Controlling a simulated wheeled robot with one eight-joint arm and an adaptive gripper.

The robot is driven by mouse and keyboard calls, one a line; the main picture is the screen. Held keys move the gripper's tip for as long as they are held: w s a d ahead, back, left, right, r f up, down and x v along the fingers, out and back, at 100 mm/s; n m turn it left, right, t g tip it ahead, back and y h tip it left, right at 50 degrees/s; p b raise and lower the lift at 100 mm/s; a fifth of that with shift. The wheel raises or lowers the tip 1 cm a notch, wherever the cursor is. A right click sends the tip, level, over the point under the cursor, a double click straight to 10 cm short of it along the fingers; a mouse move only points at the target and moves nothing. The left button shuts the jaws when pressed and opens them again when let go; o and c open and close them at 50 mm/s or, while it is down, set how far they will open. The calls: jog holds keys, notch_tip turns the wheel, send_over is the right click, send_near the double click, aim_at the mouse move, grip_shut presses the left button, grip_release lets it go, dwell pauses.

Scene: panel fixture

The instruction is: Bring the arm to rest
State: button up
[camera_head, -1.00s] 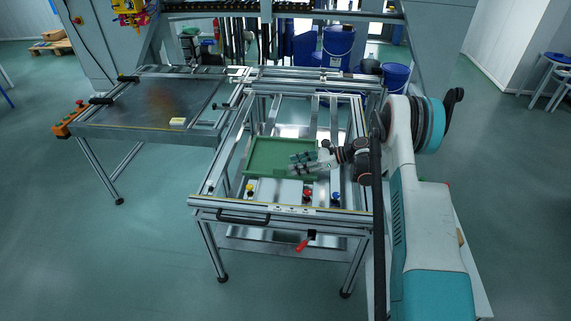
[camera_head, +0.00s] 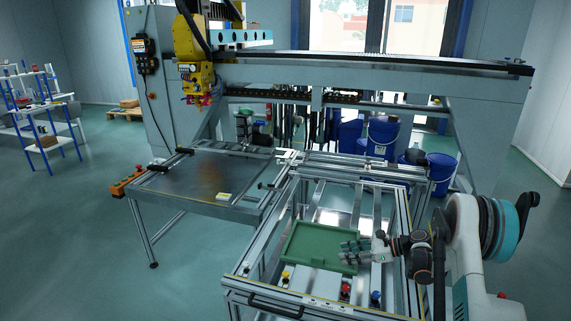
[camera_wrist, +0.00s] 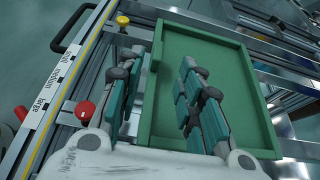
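My gripper (camera_head: 358,251) is at the right side of the green tray (camera_head: 300,258), at the end of my arm, which reaches in from the right. In the wrist view, the two fingers of my gripper (camera_wrist: 160,90) stand well apart. One finger is beside the tray's wall and the other is over the inside of the tray (camera_wrist: 230,60). Nothing shows between the fingers except the tray's wall. I cannot tell whether the fingers touch the tray. The tray looks empty.
The tray lies in a metal frame fixture (camera_head: 262,292) with a yellow knob (camera_head: 285,276), red knob (camera_head: 345,289) and blue knob (camera_head: 375,295) along its front. A flat metal table (camera_head: 200,180) stands left. Blue barrels (camera_head: 381,138) stand behind.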

jog(key=s+a+r+n+h, duration=0.2)
jog(key=s+a+r+n, duration=0.15)
jog(key=r, duration=0.45)
jog(key=s+a+r+n+h, duration=0.2)
jog(key=s+a+r+n, duration=0.15)
jog(key=r, duration=0.45)
jog(key=s+a+r+n+h, duration=0.2)
jog(key=s+a+r, duration=0.15)
jog(key=r, duration=0.55)
jog(key=s+r+n+t+h, duration=0.1)
jog(key=s+r+n+h, duration=0.2)
jog(key=s+n, duration=1)
jog(key=s+h, duration=0.3)
jog(key=s, duration=1.2)
jog(key=shift+s+d+t, duration=0.2)
jog(key=shift+s+t, duration=0.05)
jog(key=shift+t, duration=0.15)
jog(key=shift+r, duration=0.1)
